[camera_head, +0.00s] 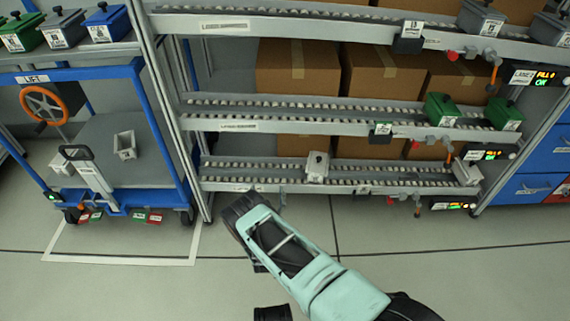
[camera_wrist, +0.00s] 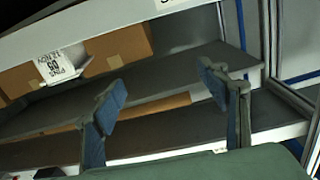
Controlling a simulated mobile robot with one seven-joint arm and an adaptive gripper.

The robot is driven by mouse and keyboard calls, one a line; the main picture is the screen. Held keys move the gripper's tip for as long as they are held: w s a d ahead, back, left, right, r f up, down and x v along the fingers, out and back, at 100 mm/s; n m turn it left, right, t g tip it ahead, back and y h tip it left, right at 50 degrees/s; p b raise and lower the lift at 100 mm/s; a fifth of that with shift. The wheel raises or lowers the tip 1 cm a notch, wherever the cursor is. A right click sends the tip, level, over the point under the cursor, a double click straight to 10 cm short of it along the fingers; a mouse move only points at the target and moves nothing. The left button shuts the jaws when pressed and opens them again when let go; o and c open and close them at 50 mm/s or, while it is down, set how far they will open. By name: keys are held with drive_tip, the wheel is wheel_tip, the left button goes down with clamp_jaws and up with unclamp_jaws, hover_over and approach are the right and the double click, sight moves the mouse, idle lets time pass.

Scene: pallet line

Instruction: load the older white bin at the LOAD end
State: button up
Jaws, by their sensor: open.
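A lidded white bin (camera_head: 317,167) with a small label stands mid-way along the lowest roller lane. Another pale bin (camera_head: 466,172) sits at that lane's right end. In the head view my arm hides the fingers.
The blue lift cart (camera_head: 184,165) with an orange handwheel (camera_head: 46,104) stands left of the rack. Green bins (camera_head: 441,109) sit on the middle lane. Cardboard boxes (camera_head: 298,67) fill the space behind. Floor in front of the rack is clear.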

drive_tip(key=d+r+y+p, duration=0.1)
drive_tip(key=d+r, duration=0.2)
drive_tip(key=r, duration=0.7)
drive_tip(key=s+d+r+n+y+p, duration=0.1)
drive_tip(key=d+r, duration=0.3)
drive_tip(key=r, duration=0.5)
drive_tip(key=shift+s+r+n, duration=0.25)
drive_tip(key=shift+r+n, duration=0.05)
drive_tip(key=shift+r, duration=0.05)
idle(2.7)
